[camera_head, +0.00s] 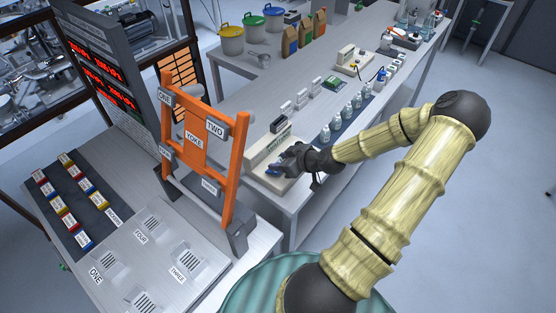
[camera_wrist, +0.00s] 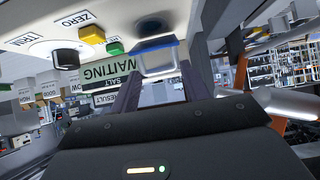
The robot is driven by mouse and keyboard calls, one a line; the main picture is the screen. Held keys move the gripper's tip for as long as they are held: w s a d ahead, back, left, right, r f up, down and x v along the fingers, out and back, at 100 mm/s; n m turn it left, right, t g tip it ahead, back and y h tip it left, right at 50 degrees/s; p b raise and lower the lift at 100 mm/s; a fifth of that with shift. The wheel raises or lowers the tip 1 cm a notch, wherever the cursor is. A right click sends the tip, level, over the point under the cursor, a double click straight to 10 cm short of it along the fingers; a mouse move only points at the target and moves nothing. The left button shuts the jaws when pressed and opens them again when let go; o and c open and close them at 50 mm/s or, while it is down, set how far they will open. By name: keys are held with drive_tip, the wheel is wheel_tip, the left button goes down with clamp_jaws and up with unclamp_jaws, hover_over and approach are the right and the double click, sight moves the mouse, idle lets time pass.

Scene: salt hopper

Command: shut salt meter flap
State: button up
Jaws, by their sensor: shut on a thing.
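The salt meter (camera_head: 264,150) is a pale box on the long bench. In the wrist view its white face (camera_wrist: 40,28) carries a ZERO label, a yellow button, a green button, a black knob and a green display reading SALT WAITING. The flap (camera_wrist: 158,58) is a small clear piece with a blue edge, beside the display. My gripper (camera_head: 283,166) is at the meter's front. In the wrist view its two dark fingers (camera_wrist: 160,78) close around the flap. The fingers and wrist hide part of the flap, so its exact angle cannot be told.
Several small bottles (camera_head: 341,119) stand on a dark mat behind and right of the meter. An orange frame (camera_head: 195,140) with labelled plates rises to the left. Buckets (camera_head: 231,40) stand at the back. The floor right of the bench is clear.

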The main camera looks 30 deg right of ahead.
sight(288, 180)
drive_tip(key=shift+s+d+f+t+y+b, duration=0.2)
drive_tip(key=shift+s+f+t+y+b, duration=0.1)
drive_tip(key=shift+s+f+t+b, duration=0.4)
drive_tip(key=shift+s+d+f+b, duration=0.15)
drive_tip(key=shift+s+f+b, duration=0.2)
drive_tip(key=shift+f, duration=0.25)
drive_tip(key=shift+s+d+f+b, duration=0.1)
drive_tip(key=shift+s+f+b, duration=0.25)
drive_tip(key=shift+f, duration=0.35)
drive_tip(key=o, duration=0.7)
drive_tip(key=shift+o, duration=0.3)
drive_tip(key=shift+w, duration=0.1)
